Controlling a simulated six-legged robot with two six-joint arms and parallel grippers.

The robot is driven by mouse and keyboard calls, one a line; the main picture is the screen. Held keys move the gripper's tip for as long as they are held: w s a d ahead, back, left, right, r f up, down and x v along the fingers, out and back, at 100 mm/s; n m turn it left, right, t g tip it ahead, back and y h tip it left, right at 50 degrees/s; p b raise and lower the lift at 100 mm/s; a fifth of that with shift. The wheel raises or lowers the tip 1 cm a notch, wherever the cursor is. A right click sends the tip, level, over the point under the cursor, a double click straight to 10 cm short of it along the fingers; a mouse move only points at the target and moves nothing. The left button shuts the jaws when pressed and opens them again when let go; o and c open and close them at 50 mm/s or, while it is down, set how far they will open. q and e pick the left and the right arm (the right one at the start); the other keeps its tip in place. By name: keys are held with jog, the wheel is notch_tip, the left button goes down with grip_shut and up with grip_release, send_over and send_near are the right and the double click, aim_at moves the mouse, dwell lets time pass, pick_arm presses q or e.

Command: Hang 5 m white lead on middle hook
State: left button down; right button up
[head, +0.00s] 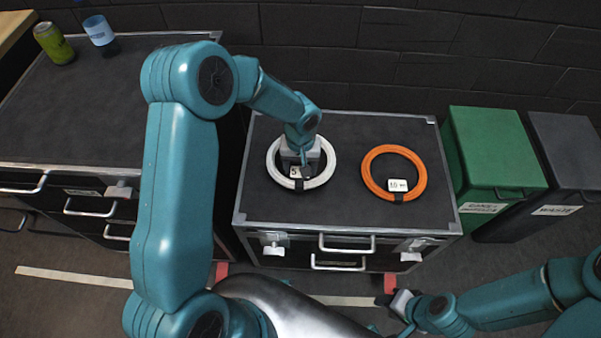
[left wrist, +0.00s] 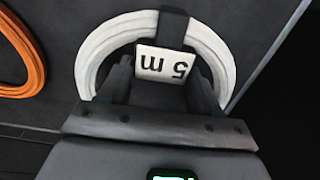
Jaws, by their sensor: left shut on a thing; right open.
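The white lead (head: 330,167) is a coil lying flat on the left part of the black flight case top (head: 345,210). Its tag reads 5 m in the left wrist view (left wrist: 165,64). My left gripper (head: 302,166) reaches down over the coil and is shut on it near the tag and black strap. The coil also shows in the left wrist view (left wrist: 205,42), close in front of the fingers. My right gripper (head: 393,303) is open and empty, low in front of the case. No hook is in view.
An orange lead (head: 421,178) tagged 10 m lies to the right on the same case. A green bin (head: 495,150) and a dark bin (head: 570,160) stand at right. Another case (head: 60,120) at left bears a green can (head: 54,43) and a blue-white cup (head: 99,30).

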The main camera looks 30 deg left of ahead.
pick_arm(q)
jog(key=shift+f, duration=2.1)
jog(key=shift+b, duration=0.3)
jog(key=shift+f, duration=0.1)
jog(key=shift+c, duration=1)
grip_release()
notch_tip(320, 180, up, 16)
jog(key=shift+a, duration=0.15)
jog(key=shift+s, duration=0.1)
